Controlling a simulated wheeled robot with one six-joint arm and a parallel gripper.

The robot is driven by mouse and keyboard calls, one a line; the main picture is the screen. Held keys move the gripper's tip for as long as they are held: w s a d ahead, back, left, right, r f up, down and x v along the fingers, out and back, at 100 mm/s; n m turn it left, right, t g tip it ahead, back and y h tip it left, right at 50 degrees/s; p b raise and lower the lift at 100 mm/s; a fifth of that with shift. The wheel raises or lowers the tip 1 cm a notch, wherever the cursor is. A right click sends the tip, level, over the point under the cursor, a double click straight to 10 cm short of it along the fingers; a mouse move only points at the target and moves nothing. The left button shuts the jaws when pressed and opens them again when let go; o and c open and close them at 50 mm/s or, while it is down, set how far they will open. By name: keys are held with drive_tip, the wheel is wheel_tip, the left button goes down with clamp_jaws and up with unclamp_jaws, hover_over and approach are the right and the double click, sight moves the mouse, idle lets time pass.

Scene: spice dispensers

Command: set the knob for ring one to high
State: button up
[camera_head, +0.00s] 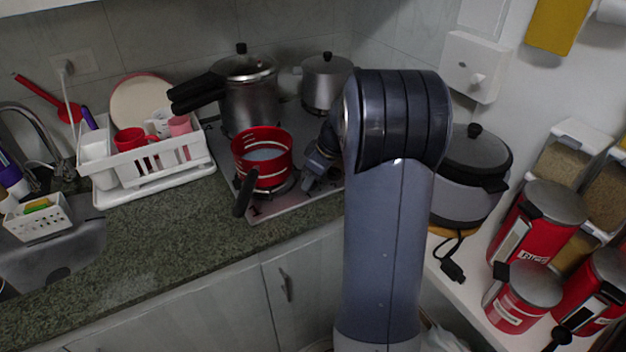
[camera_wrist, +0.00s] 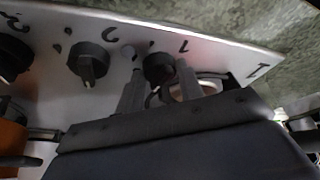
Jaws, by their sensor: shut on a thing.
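The stove (camera_head: 290,203) is a steel plate set in the green counter. In the wrist view its steel panel (camera_wrist: 215,52) carries dark round knobs and dark printed marks. My gripper (camera_wrist: 160,78) has its two grey fingers on either side of one dark knob (camera_wrist: 158,66) and is shut on it. The knob's pointer and setting are hard to make out. A second knob (camera_wrist: 89,63) stands to its left, and a third (camera_wrist: 12,58) is at the left edge. In the head view my gripper (camera_head: 314,172) is low at the stove's right side, and my arm hides the knobs.
A red pot (camera_head: 262,158) with a dark handle sits on the stove close to my gripper. A pressure cooker (camera_head: 248,95) and a lidded steel pot (camera_head: 324,85) stand behind. A white dish rack (camera_head: 150,172) is left. A cooker (camera_head: 468,175) and red canisters are right.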

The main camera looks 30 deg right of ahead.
drive_tip(key=m+h+b, duration=0.1)
drive_tip(key=m, duration=0.2)
drive_tip(key=shift+a+t, duration=0.15)
drive_tip(key=shift+t, duration=0.15)
drive_tip(key=shift+a+r+m+h, duration=0.15)
drive_tip(key=shift+m+h, duration=0.75)
drive_tip(key=shift+m, duration=1.2)
drive_tip(key=o, duration=1)
drive_tip(key=shift+s, duration=0.1)
drive_tip(key=v, duration=1)
drive_tip(key=shift+s+r, duration=0.2)
drive_tip(key=shift+r, duration=0.05)
